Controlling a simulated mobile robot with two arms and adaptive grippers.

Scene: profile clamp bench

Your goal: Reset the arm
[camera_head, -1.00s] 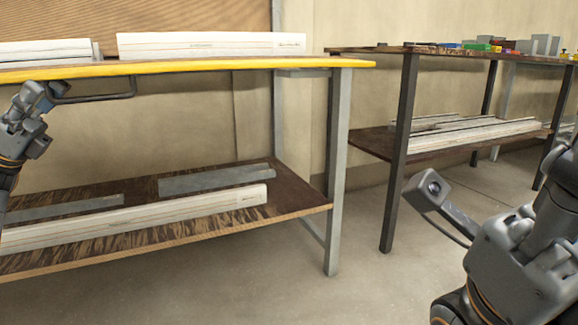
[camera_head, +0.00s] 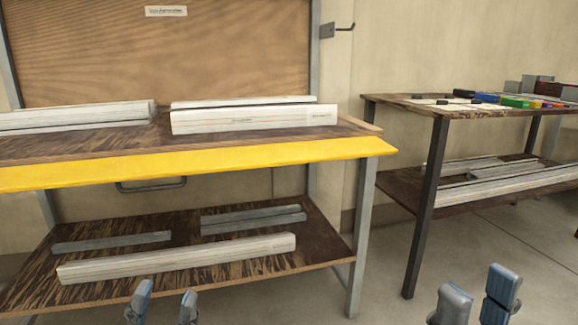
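My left gripper (camera_head: 164,304) shows at the bottom edge, left of the middle, in the head view. Its two blue-grey fingertips point up and stand apart with nothing between them. My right gripper (camera_head: 477,300) shows at the bottom edge on the right. Its two fingers also stand apart, with a narrower gap and nothing seen between them. Both grippers appear in front of the bench, and neither is seen holding a profile. The rest of both arms is out of view below the picture.
A workbench with a yellow front edge (camera_head: 200,163) bears white profiles (camera_head: 255,119). Its lower shelf (camera_head: 200,283) holds grey bars and a long white profile (camera_head: 180,259). A second table (camera_head: 405,103) at right holds small coloured items. Floor (camera_head: 390,275) is bare between them.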

